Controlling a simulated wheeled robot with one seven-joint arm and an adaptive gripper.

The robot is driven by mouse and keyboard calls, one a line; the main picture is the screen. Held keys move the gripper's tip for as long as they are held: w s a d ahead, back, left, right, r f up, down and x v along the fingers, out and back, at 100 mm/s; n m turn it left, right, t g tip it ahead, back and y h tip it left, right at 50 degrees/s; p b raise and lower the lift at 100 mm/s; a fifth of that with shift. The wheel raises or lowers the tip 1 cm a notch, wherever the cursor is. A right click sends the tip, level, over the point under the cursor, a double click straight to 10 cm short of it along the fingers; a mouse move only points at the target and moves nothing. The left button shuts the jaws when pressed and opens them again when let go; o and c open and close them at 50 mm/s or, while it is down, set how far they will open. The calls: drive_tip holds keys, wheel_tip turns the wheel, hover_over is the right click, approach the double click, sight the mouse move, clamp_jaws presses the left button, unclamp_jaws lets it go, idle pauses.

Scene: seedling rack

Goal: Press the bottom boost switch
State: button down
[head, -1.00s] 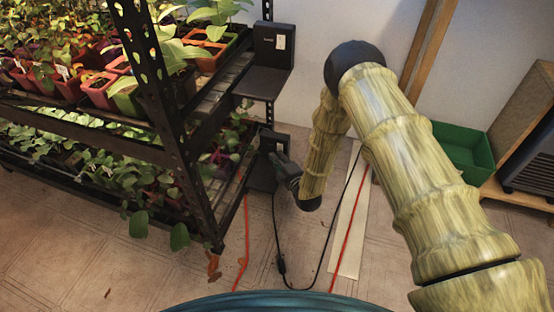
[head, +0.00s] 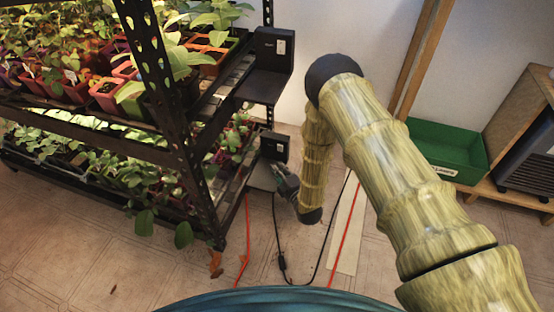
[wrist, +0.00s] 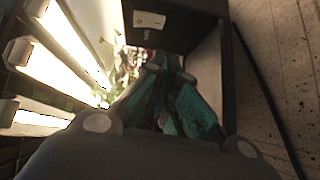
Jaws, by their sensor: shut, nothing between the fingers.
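The bottom boost switch (head: 280,151) is a small pale rocker on the face of the lower black box, at the rack's right end. It also shows in the wrist view as a white rocker (wrist: 150,20) near the top edge, with a small mark beneath it. My gripper (head: 279,168) is just below and in front of that box. In the wrist view the teal fingers of my gripper (wrist: 166,66) are together and empty, pointing at the box below the switch. The tips appear apart from the switch; exact depth is hard to tell.
A similar upper black box (head: 272,48) with its own switch (head: 281,46) and a ledge sits above. The black metal rack (head: 178,125) with potted seedlings stands left. Cables (head: 277,240) lie on the floor. A green bin (head: 440,135) is at the right.

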drive_tip(key=p+v, duration=0.3)
drive_tip(key=v, duration=0.5)
drive_tip(key=shift+a+f, duration=0.2)
drive_tip(key=shift+f, duration=0.5)
drive_tip(key=shift+s+d, duration=0.1)
drive_tip(key=shift+s, duration=0.05)
drive_tip(key=s+d+f+m+g+h+p, duration=0.1)
drive_tip(key=s+d+f+m+g+h, duration=0.2)
drive_tip(key=s+d+m, duration=0.4)
drive_tip(key=s+d+f+m+g+h, duration=0.2)
drive_tip(key=s+d+m+g, duration=0.3)
drive_tip(key=s, duration=0.5)
drive_tip(key=s+d+r+m+g+h, duration=0.1)
drive_tip(key=s+r+m+g, duration=0.15)
drive_tip(key=s, duration=0.45)
drive_tip(key=s+d+r+m+g+p, duration=0.1)
drive_tip(key=s+d+m+g, duration=0.1)
drive_tip(key=s+m, duration=0.35)
drive_tip(key=s+d+r+m+g+h, duration=0.1)
drive_tip(key=s+r+m+g, duration=0.15)
drive_tip(key=s, duration=0.65)
wheel_tip(320, 180, up, 38)
drive_tip(key=s+p, duration=0.1)
drive_tip(key=p, duration=3.7)
drive_tip(key=shift+g, duration=0.3)
